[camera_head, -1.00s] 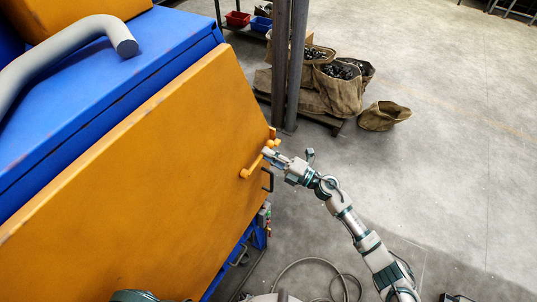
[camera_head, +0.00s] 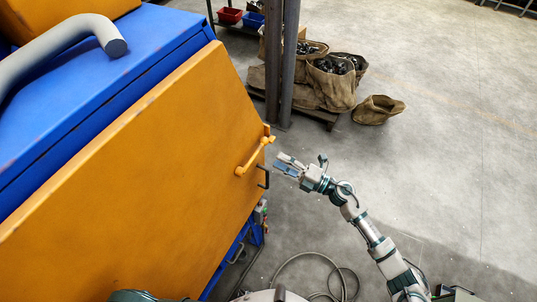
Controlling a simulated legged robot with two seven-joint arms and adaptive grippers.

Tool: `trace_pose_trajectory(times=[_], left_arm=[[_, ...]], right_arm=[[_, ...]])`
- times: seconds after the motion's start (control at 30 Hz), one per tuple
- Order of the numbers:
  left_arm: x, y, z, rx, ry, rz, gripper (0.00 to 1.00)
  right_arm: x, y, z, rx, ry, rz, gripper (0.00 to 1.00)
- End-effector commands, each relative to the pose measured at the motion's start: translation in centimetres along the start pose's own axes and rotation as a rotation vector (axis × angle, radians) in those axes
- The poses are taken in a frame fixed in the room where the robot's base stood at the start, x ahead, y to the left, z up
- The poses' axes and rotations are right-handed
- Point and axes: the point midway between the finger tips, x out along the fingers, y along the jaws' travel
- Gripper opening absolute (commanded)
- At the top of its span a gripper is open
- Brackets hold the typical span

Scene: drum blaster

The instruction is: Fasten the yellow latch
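The yellow latch (camera_head: 254,157) is a bar handle at the right edge of the large orange-yellow panel (camera_head: 130,185) of the blue machine. Its lower end is on the panel, and its upper end meets a small yellow bracket (camera_head: 267,135) at the panel's edge. I cannot tell from this view how firmly they engage. My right gripper (camera_head: 278,161) is just right of the latch, apart from it. Its two fingers look parted, with nothing between them. My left gripper is not in view; only a dark teal part of me shows at the bottom edge.
A dark handle (camera_head: 264,177) sticks out below the latch, close to my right gripper. Grey posts (camera_head: 281,70) and sacks (camera_head: 332,85) on a pallet stand behind. A cable (camera_head: 300,257) lies on the floor below. The floor at right is clear.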

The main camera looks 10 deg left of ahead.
Motion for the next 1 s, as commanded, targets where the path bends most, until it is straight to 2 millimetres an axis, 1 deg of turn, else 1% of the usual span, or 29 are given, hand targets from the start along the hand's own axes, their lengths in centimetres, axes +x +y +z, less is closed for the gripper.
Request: trace_pose_trajectory(times=[0.03,0.1,0.2,0.3,0.43,0.87,0.97,1.0], left_arm=[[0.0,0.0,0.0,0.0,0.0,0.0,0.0],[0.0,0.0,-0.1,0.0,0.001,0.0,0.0],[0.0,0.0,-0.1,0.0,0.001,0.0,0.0],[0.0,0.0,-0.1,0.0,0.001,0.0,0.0],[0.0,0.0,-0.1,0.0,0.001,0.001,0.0],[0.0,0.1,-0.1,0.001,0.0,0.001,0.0],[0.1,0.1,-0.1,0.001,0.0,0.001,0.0],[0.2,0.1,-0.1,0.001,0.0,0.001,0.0]], right_arm=[[-1.2,-0.2,0.1,0.003,-0.003,-0.002,0.39],[-2.5,-0.1,0.1,0.002,-0.002,-0.002,0.39],[-3.9,-0.2,0.1,0.002,-0.003,-0.002,0.39],[-4.8,-0.2,0.1,0.003,-0.001,-0.001,0.39],[-5.1,-0.1,0.1,0.003,-0.001,0.0,0.39],[-5.1,-0.1,0.1,0.003,-0.001,0.0,0.39],[-5.4,-0.8,0.7,0.025,-0.025,0.001,0.39],[-5.7,-1.6,1.3,0.052,-0.055,0.003,0.39]])
